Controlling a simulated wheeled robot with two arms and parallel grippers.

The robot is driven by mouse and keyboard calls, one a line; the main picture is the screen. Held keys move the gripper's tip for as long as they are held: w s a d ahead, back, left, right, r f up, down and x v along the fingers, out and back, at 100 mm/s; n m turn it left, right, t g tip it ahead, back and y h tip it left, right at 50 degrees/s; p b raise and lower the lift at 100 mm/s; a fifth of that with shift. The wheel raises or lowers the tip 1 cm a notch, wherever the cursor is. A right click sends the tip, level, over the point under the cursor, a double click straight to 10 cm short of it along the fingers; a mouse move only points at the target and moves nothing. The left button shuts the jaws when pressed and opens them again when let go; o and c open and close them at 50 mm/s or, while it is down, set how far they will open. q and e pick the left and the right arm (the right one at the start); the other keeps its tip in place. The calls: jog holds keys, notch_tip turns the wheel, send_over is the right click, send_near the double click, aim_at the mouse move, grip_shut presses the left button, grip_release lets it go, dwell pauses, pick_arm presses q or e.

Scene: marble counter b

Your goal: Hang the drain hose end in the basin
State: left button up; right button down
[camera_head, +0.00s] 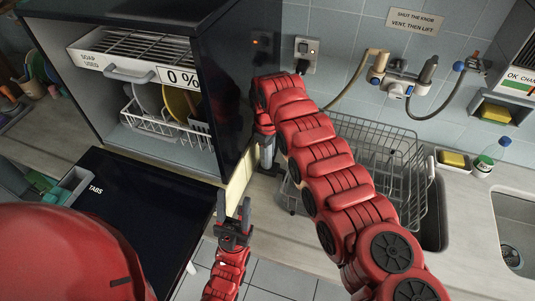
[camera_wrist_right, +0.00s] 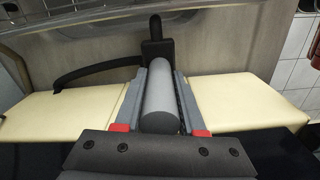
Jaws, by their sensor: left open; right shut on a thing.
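My right gripper (camera_head: 267,158) points down beside the dishwasher's right side, near the wire rack. In the right wrist view my right gripper (camera_wrist_right: 160,118) is shut on a grey cylinder (camera_wrist_right: 160,98) with a black upright end and a black strand running left. This looks like the drain hose end (camera_wrist_right: 156,45); the head view hides most of it behind my arm. My left gripper (camera_head: 236,218) is open and empty, in front of the dishwasher's right corner. A basin (camera_head: 515,228) is cut off at the right edge.
The dishwasher (camera_head: 245,75) stands open, its black door (camera_head: 145,205) lowered and dishes in its rack. Bare counter (camera_head: 470,205) lies between.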

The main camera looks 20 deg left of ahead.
jog(key=shift+f+b, duration=2)
jog(key=shift+f, duration=0.2)
jog(key=shift+c, duration=2.1)
grip_release()
notch_tip(320, 180, up, 16)
jog(key=shift+r+p, duration=0.25)
jog(key=shift+p, duration=0.95)
jog(key=shift+r+p, duration=0.5)
jog(key=shift+p, duration=0.05)
